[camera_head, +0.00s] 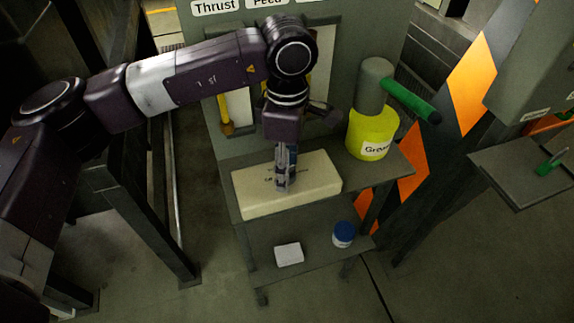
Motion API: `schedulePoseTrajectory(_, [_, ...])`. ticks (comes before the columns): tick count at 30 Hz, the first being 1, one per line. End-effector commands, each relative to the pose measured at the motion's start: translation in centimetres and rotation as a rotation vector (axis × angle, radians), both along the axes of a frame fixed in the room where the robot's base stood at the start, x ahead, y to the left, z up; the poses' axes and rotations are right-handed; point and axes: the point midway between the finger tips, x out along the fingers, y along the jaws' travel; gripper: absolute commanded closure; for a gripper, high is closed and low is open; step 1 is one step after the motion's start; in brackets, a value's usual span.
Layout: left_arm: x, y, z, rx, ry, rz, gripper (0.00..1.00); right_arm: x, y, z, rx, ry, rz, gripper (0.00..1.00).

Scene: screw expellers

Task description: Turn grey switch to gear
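My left arm comes in from the left, and its gripper (284,186) points down over a cream box (318,181) on the upper shelf. The fingers look narrow and close together from this angle, so I cannot tell if they are open or shut, or if they touch the box. Nothing is clearly held between them. A grey panel (365,38) stands behind, with labels "Thrust" (214,6) and "Feed" (267,3) cut by the top edge. I cannot make out a grey switch or a "gear" label. My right gripper is out of view.
A yellow grease bucket (371,140) with a grey top and green handle (410,100) stands right of the cream box. A blue-lidded jar (343,235) and white block (289,254) sit on the lower shelf. An orange-striped post (471,75) stands right.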

Motion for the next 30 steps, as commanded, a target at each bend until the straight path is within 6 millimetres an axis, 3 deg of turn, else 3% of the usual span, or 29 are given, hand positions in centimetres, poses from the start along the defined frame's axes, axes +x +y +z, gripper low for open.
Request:
schedulePoseTrajectory(8, [0.1, 0.0, 1.2, 0.001, -0.002, 0.001, 0.54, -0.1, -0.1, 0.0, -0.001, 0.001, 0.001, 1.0])
schedulePoseTrajectory(21, [0.0, 0.0, 9.9, -0.001, -0.003, 0.0, 0.54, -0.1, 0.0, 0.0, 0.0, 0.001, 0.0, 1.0])
schedulePoseTrajectory(30, [0.0, 0.0, 12.0, 0.001, 0.0, 0.0, 0.54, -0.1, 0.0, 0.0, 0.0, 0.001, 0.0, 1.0])
